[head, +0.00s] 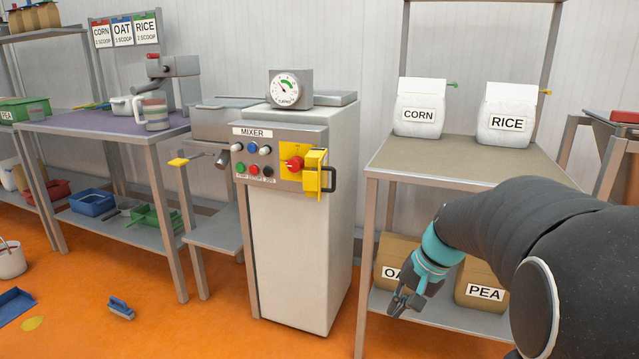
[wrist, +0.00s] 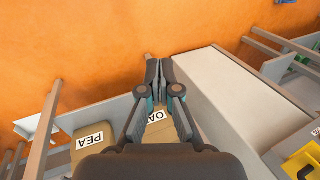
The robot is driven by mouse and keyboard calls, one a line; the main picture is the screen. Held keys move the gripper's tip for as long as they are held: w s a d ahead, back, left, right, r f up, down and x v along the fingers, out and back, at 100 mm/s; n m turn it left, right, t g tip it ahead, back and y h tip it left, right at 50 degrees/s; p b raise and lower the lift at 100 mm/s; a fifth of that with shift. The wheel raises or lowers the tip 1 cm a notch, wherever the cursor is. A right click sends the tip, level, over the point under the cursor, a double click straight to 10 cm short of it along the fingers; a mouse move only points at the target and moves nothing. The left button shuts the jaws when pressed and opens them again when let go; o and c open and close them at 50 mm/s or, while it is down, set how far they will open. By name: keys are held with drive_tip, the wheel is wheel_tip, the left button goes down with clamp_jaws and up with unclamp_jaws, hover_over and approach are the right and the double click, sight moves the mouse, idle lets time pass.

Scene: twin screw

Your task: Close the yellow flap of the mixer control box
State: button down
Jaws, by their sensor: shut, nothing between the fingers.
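The mixer control box (head: 262,158) is a grey panel with several coloured knobs and buttons on the front of the white mixer cabinet (head: 312,230). Its yellow flap (head: 314,172) stands out at the right side of the panel, swung open, with a red switch (head: 295,163) on a yellow plate showing to its left. In the wrist view, yellow parts of the box (wrist: 304,165) show at the lower right corner. My gripper (head: 407,304) is low, to the right of the cabinet and in front of the lower shelf, well apart from the flap. Its fingers (wrist: 159,70) are together and empty, pointing down.
A dark handle (head: 330,179) sticks out beside the flap. Orange floor in front is open.

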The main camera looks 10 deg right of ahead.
sight(335, 180)
drive_tip(key=w+d+r+m+t+y, duration=0.1)
drive_tip(key=w+d+r+t+y, duration=0.15)
drive_tip(key=w, duration=0.55)
drive_tip(key=w+d+r+m+t+y, duration=0.1)
drive_tip(key=w+d+r+y, duration=0.2)
drive_tip(key=w, duration=0.4)
drive_tip(key=w+d+r+t+y, duration=0.1)
drive_tip(key=w+d+t+y, duration=0.2)
drive_tip(key=w, duration=0.5)
wheel_tip(335, 180, up, 10)
drive_tip(key=n+y, duration=0.2)
drive_tip(key=y, duration=0.1)
drive_tip(key=s+a+x, duration=0.1)
drive_tip(key=s+x, duration=0.1)
drive_tip(key=x, duration=1.1)
drive_tip(key=shift+a+r, duration=0.2)
drive_tip(key=shift+a, duration=0.1)
drive_tip(key=shift+s+a+n, duration=0.1)
drive_tip(key=shift+s+n, duration=0.1)
drive_tip(key=shift+n, duration=0.1)
drive_tip(key=shift+s+a+b, duration=0.15)
drive_tip(key=shift+a+b, duration=0.05)
drive_tip(key=shift+b, duration=0.45)
